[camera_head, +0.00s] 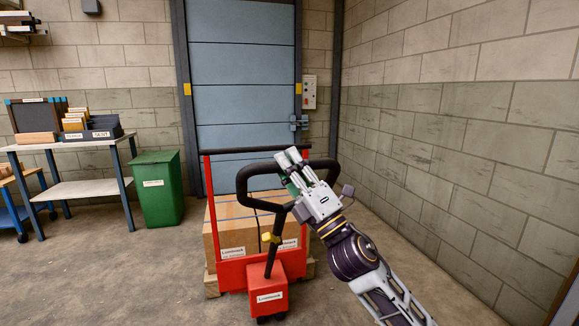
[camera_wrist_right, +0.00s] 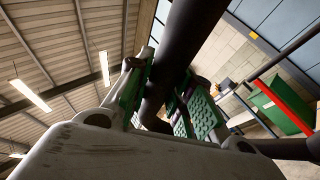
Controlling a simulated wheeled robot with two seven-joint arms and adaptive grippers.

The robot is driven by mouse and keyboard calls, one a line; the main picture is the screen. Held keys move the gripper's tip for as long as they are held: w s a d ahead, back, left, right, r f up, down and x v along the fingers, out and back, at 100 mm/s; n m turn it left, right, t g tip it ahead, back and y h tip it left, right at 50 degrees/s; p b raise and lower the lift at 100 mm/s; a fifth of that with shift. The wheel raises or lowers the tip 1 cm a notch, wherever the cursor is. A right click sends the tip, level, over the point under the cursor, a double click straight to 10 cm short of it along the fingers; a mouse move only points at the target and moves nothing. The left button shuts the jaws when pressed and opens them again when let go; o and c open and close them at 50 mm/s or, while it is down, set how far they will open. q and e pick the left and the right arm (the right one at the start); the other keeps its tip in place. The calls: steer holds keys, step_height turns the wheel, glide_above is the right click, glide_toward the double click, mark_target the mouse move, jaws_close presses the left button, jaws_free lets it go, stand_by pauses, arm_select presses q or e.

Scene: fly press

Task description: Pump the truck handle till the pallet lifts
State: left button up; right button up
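The red pallet truck (camera_head: 269,297) stands in the middle of the head view, with its black loop handle (camera_head: 243,187) raised and tilted. A wooden pallet (camera_head: 211,285) with cardboard boxes (camera_head: 233,222) is behind its red frame. My right gripper (camera_head: 292,160) is at the top bar of the loop. In the right wrist view the black bar (camera_wrist_right: 180,50) passes between the green finger pads (camera_wrist_right: 160,95), which sit close on both sides of it. Whether the pallet is clear of the floor is hard to see. My left gripper is not in view.
A green bin (camera_head: 157,188) and a workbench (camera_head: 80,190) with trays stand at the left. A blue-grey shutter door (camera_head: 240,80) is behind the truck. A block wall (camera_head: 480,150) closes the right side. The floor front left is clear.

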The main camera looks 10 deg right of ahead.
steer(key=o, duration=0.5)
steer(key=shift+w+a+f, duration=0.1)
steer(key=shift+c, duration=0.2)
steer(key=v, duration=1.2)
stand_by(0.8)
stand_by(0.6)
